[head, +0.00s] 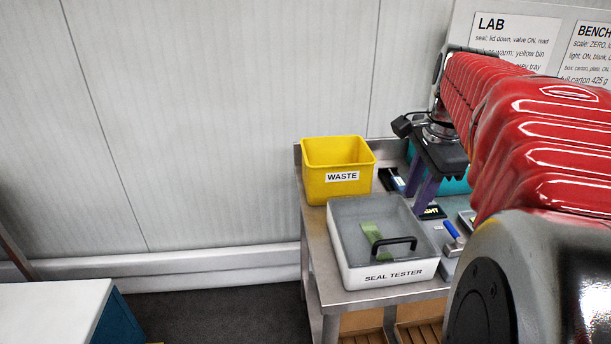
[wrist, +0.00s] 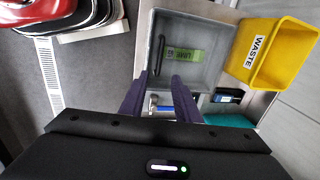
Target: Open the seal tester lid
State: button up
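The seal tester (head: 365,275) is a white-walled box near the front of the steel table. Its lid looks shut and see-through, with a black handle (head: 395,243) on its front part. A green packet (head: 371,235) shows through the lid; in the wrist view the packet (wrist: 190,55) reads LIME. The handle (wrist: 158,52) also shows in the wrist view, near one wall of the tester (wrist: 187,15). My gripper (wrist: 159,78) has two purple fingers, apart and empty. In the head view my gripper (head: 421,200) hangs behind and right of the tester, apart from the handle.
A yellow WASTE bin (head: 336,180) stands behind the tester. A blue lever (head: 451,229) on a metal fitting is just right of the tester. A teal bin (head: 456,184) is partly hidden behind my gripper. My red arm covers the right side. A white-topped surface (head: 50,308) stands lower left.

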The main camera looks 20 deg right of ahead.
aim_at(398, 239)
jog(key=shift+d+f, duration=0.1)
dwell(0.3)
jog(key=w+f, duration=0.1)
jog(key=f, duration=0.8)
jog(key=w+f, duration=0.1)
jog(key=f, duration=0.3)
jog(key=shift+w+d+f, duration=0.2)
jog(key=shift+w+d, duration=0.1)
jog(key=shift+d, duration=0.1)
jog(key=shift+c, duration=0.6)
grip_shut()
jog(key=shift+a, duration=0.1)
